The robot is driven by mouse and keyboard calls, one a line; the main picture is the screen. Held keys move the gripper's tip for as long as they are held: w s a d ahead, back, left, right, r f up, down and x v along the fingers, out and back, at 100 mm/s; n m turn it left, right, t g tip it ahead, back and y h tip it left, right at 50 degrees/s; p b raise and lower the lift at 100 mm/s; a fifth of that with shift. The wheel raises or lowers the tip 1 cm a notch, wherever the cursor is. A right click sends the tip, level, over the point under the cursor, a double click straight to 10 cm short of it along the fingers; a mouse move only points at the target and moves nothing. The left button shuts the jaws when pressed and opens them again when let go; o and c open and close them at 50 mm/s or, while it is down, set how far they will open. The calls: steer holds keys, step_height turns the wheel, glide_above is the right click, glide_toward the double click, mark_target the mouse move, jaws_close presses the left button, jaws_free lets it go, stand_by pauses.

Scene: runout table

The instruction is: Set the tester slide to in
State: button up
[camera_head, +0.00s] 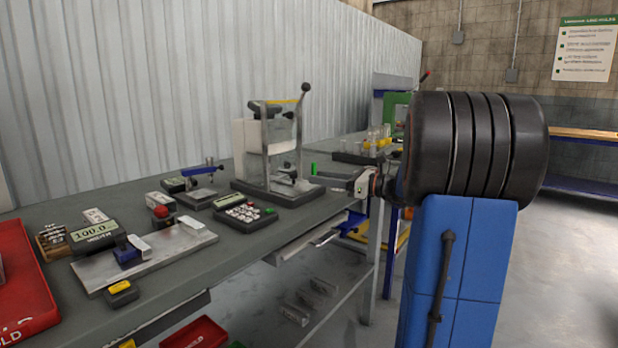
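A tester with a metal base plate (185,250), a blue block (127,252) and a display (95,234) reading about 100.0 stands at the front left of the grey bench. A framed tester (268,150) with clear panels and a black-knobbed lever stands farther back. I cannot tell for sure which of them carries the task's slide, nor its setting. My gripper (330,178) seems to be at the bench's right edge, right of the framed tester and apart from it. It is small and partly hidden by my arm; its opening is unclear.
A keypad unit (243,213) stands in front of the framed tester. A small blue-armed device (202,174) is behind the plate. A red tray (22,285) lies at the left edge. A rack of vials (366,155) stands beyond. A corrugated wall (130,85) backs the bench.

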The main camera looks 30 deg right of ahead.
steer(key=v, duration=0.7)
stand_by(0.6)
